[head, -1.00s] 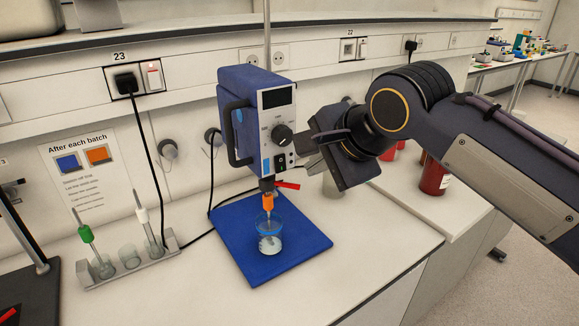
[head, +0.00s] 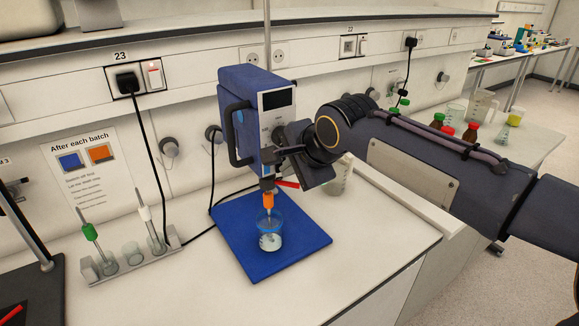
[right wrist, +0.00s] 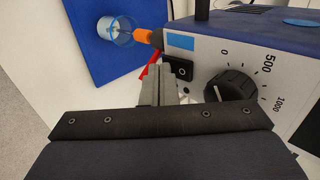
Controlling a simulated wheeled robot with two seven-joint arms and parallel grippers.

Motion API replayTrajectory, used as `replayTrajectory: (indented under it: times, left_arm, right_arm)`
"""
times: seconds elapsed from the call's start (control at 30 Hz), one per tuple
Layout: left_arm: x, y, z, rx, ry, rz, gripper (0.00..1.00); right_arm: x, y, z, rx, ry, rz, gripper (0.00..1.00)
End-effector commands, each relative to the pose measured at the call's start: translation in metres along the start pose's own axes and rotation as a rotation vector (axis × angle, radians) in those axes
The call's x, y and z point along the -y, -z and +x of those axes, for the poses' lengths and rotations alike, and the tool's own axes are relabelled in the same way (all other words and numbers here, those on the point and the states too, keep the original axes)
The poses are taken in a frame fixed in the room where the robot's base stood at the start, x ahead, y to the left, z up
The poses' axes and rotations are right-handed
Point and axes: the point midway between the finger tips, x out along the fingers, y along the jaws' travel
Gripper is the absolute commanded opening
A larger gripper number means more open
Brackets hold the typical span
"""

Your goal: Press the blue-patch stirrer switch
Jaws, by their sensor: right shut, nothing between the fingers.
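The blue stirrer (head: 250,88) hangs on a vertical rod above a blue mat (head: 297,250). Its orange chuck (head: 268,200) points down to a glass beaker (head: 270,240). In the right wrist view a light blue patch (right wrist: 180,42) sits on its front panel beside a black switch (right wrist: 184,68) marked with a small circle. A black dial (right wrist: 232,88) is to the right of the switch. My right gripper (right wrist: 158,70) is shut and empty, its fingertips right at the switch's left side; I cannot tell if they touch. My left gripper is not in view.
A red lever (head: 288,184) sticks out under the stirrer, close to my gripper. A rack with green- and white-topped tools (head: 130,262) stands at left. Black cables run to the wall socket (head: 127,83).

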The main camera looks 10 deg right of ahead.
Motion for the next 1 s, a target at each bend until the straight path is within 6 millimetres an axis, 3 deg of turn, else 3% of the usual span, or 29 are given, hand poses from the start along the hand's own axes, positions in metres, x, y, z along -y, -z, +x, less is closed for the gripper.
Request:
replayTrajectory:
  times: [0.17,1.0]
  left_arm:
    - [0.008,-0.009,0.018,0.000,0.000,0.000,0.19]
    - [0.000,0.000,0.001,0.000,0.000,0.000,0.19]
  right_arm:
    - [-0.004,0.000,0.009,0.000,0.042,-0.001,0.00]
    - [0.013,0.000,-0.009,0.000,0.043,-0.001,0.00]
